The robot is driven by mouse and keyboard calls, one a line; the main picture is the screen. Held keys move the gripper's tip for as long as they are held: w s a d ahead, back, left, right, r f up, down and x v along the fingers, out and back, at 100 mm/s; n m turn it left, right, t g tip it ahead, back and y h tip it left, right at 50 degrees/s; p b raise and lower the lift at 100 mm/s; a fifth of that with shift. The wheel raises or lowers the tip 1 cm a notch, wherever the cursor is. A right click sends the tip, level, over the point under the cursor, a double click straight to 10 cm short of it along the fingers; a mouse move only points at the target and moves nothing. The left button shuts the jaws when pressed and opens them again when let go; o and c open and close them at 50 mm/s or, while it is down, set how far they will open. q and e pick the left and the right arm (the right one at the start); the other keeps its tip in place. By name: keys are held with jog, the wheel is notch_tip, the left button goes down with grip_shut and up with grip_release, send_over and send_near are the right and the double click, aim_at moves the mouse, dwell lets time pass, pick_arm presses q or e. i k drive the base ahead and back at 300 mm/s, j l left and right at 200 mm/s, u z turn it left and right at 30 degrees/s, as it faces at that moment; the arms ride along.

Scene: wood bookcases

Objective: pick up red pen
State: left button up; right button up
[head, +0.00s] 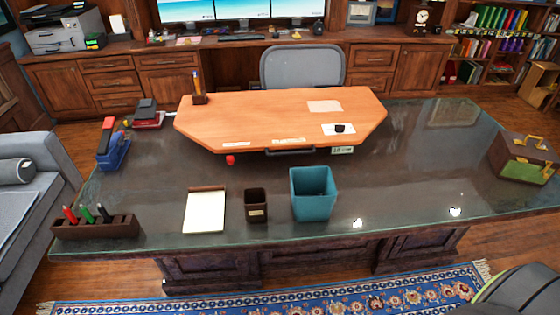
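A red pen (69,214) stands upright in a dark brown pen holder (100,229) at the front left corner of the glass-topped desk (270,222). A green pen (87,214) and a black pen (104,212) stand in the same holder to its right. The lower parts of the pens are hidden in the holder. Neither of my grippers shows in the head view.
A notepad (204,212), a small brown cup (256,206) and a teal bin (313,195) stand along the desk's front. A grey sofa (30,190) is at left. The glass between holder and notepad is clear.

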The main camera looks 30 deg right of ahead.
aim_at(65, 210)
jog(key=i+u, duration=0.2)
jog(key=u, duration=0.2)
jog(key=i+l+u, duration=0.1)
jog(key=u, duration=0.35)
jog(key=i+l+z, duration=0.15)
jog(key=z, duration=0.85)
jog(key=i, duration=0.05)
